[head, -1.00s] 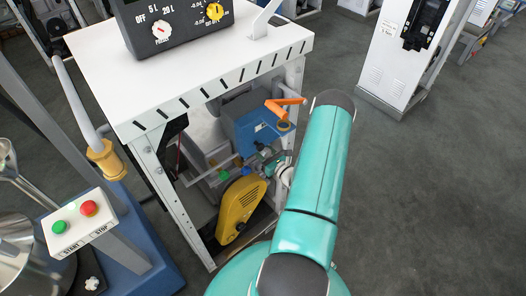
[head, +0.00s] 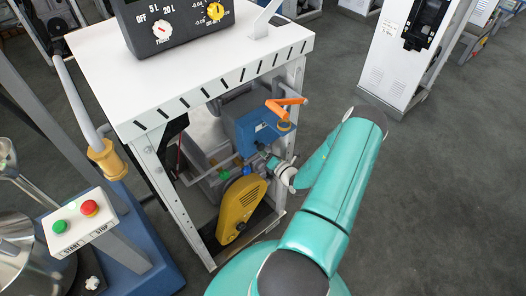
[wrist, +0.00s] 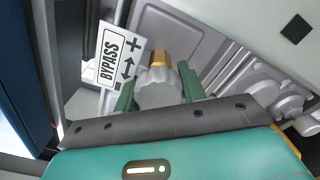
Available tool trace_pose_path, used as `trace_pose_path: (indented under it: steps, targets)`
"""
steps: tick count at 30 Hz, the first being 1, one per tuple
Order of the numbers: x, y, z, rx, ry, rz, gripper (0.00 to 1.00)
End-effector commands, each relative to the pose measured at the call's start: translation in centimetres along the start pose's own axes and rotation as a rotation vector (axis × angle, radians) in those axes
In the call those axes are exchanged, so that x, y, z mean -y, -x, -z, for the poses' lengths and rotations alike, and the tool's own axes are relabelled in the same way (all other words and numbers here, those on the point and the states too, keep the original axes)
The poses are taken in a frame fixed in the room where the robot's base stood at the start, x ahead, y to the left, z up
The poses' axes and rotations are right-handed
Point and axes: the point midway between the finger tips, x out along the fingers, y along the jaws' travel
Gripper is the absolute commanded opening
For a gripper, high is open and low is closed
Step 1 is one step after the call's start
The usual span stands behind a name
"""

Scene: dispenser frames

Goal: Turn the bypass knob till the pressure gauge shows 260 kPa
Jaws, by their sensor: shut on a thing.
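The bypass knob (wrist: 157,90) is a grey, lobed knob on a brass stem (wrist: 159,58) in the wrist view. My gripper (wrist: 157,92) has its two green fingers on either side of the knob and is shut on it. A white BYPASS label (wrist: 112,60) with plus and arrow marks stands just left of the knob. In the head view my gripper (head: 270,163) reaches into the frame beside the blue unit, and the knob is too small to make out there. I cannot make out a pressure gauge or a kPa reading.
A white-topped frame (head: 180,75) surrounds a blue unit with an orange handle (head: 285,107) close above my gripper. A yellow guard (head: 240,210) is below left. A start/stop box (head: 78,222) stands at the left.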

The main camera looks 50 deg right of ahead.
Motion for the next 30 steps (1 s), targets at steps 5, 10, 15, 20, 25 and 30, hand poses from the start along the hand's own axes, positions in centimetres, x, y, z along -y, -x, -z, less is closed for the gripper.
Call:
trace_pose_path:
  steps: [5, 10, 15, 20, 25, 30]
  targets:
    - [-0.03, 0.03, 0.04, 0.0, -0.167, 0.001, 0.18]
    - [-0.08, 0.04, 0.04, 0.0, -0.329, 0.002, 0.18]
    - [-0.16, 0.02, 0.06, -0.001, -0.485, 0.001, 0.18]
    - [-0.25, -0.01, 0.04, -0.001, -0.61, 0.0, 0.18]
    - [-0.25, 0.01, 0.0, -0.001, -0.71, 0.001, 0.18]
    - [-0.3, 0.0, 0.0, -0.002, -0.773, 0.001, 0.18]
